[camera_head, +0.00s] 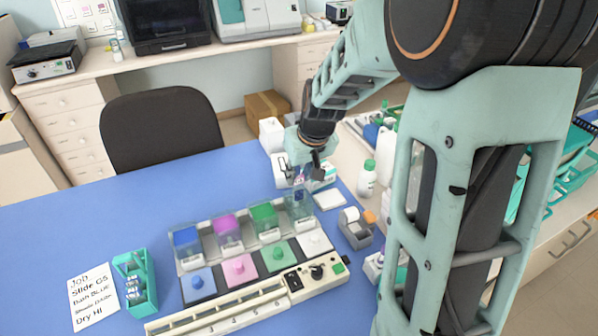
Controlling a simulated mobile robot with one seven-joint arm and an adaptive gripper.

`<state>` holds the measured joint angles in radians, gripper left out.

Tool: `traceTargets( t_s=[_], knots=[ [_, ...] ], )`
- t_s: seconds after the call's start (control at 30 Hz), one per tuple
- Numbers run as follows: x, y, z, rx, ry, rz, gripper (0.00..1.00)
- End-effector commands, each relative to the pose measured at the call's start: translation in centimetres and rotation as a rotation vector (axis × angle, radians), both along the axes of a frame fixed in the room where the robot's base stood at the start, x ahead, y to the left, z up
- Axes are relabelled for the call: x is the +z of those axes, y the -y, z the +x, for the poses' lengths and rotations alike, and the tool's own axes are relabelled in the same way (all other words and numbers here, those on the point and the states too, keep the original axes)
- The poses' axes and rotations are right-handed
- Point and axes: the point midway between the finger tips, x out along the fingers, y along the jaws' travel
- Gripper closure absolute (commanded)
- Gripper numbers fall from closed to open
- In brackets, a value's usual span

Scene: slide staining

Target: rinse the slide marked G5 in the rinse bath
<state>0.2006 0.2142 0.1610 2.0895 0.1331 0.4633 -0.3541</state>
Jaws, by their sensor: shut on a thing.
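My gripper (303,174) points down over the right end of the staining station. It is shut on a small thin thing with a purple tint, which fits a slide; its marking is too small to read. The thing is at or just above the mouth of the clear bath (300,205); I cannot tell whether it is inside. The clear bath looks like the rinse bath, last in a row after the blue bath (187,241), the magenta bath (228,232) and the green bath (264,217). A job note (93,297) reading "Slide G5" lies at the left.
A teal slide rack (136,284) stands beside the note. Coloured lids or pads and a control panel (316,272) lie in front of the baths. A tape dispenser (355,228) and a white bottle (367,178) stand to the right. The blue table (90,215) is clear at back left.

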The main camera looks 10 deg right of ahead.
Motion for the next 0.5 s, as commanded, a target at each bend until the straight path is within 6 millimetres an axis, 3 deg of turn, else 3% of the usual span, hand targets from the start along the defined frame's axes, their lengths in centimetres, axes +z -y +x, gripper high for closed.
traceTargets(
  t_s=[0.5],
  knots=[
    [-4.4, 0.0, 0.0, 0.0, 0.0, 0.0, 1.0]
  ],
)
